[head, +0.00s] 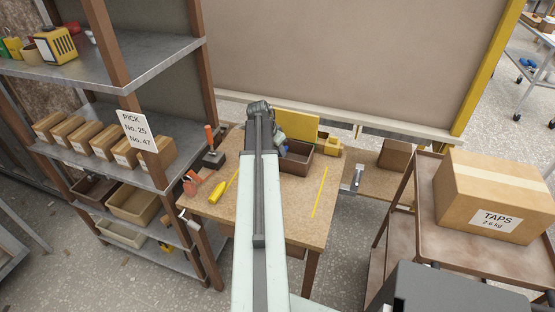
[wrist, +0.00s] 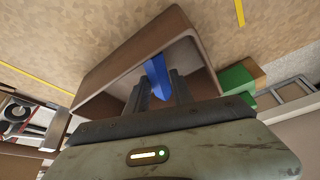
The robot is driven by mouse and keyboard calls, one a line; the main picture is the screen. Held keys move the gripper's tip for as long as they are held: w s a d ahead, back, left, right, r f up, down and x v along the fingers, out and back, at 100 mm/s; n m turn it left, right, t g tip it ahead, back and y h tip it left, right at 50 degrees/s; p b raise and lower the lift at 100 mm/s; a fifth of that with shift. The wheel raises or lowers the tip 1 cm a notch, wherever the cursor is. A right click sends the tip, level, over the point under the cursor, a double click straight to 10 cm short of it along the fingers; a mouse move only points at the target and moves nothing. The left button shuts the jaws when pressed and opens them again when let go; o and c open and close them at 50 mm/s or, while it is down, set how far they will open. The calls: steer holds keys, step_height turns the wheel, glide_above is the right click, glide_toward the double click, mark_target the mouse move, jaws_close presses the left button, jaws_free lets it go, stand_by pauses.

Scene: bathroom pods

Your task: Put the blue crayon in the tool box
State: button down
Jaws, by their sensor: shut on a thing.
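My gripper (wrist: 161,80) is shut on the blue crayon (wrist: 156,72) in the wrist view. The crayon sits between the two dark fingers and points toward the brown open box, which seems to be the tool box (wrist: 125,58). Crayon and fingertips overlap the box opening in that view; I cannot tell how deep they are or whether the crayon touches it. In the head view, the box (head: 298,163) stands on the worktable right of my arm.
The worktable (head: 255,205) also holds a yellow marker-like object (head: 217,192), an orange-handled tool (head: 211,148) and a yellow strip (head: 319,192). A yellow panel (head: 297,124) stands behind the box. A green block (wrist: 236,78) is beside the box. Shelving (head: 150,160) stands left, a cart (head: 440,215) right.

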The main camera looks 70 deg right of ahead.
step_height(320, 180, down, 2)
steer(key=shift+f+b, duration=0.25)
steer(key=shift+b, duration=0.3)
steer(key=shift+r, duration=0.2)
steer(key=shift+f, duration=0.1)
steer(key=c, duration=1.1)
jaws_free()
steer(key=shift+r+p, duration=0.3)
steer(key=shift+p, duration=0.15)
steer(key=p+v, duration=1)
steer(key=v, duration=0.1)
steer(key=shift+a+r+p, duration=0.2)
steer(key=shift+r+p, duration=0.1)
steer(key=shift+p, duration=0.05)
